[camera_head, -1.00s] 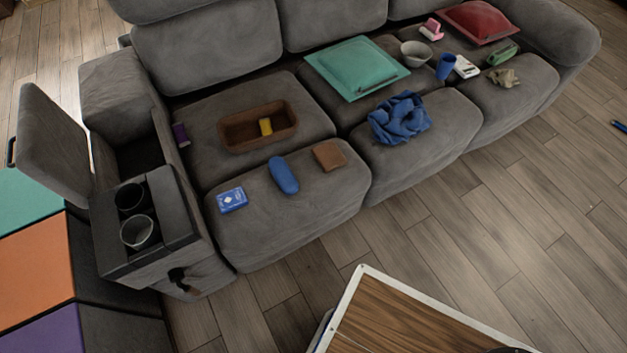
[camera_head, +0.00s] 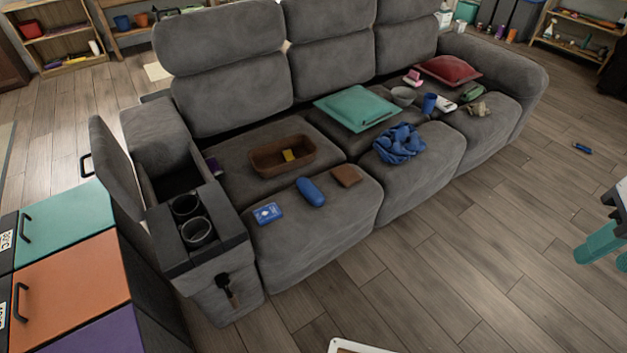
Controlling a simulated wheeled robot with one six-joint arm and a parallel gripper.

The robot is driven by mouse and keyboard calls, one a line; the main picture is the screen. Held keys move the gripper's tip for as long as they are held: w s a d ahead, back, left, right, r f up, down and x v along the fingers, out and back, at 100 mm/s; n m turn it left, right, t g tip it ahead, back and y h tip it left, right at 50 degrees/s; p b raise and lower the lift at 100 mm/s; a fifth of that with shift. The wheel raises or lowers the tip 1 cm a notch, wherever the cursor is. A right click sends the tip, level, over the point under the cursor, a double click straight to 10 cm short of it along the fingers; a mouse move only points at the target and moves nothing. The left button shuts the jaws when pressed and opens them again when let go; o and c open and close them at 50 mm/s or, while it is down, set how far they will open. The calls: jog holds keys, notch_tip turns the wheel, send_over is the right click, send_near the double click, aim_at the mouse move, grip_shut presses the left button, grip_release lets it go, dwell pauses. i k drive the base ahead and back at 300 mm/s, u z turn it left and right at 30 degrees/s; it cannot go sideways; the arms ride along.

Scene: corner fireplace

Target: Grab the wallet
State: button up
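A flat brown square (camera_head: 346,176), which looks like the wallet, lies on the front of the sofa's (camera_head: 318,225) left seat. It is to the right of a blue rounded case (camera_head: 311,191) and apart from it. A blue card box (camera_head: 268,213) lies further left on the same seat.
A blue cloth (camera_head: 398,143) and a teal cushion (camera_head: 357,108) lie to the right. The floor before the sofa is largely clear.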

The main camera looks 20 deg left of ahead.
aim_at(347, 175)
jog(key=u, duration=0.95)
jog(key=i, duration=1)
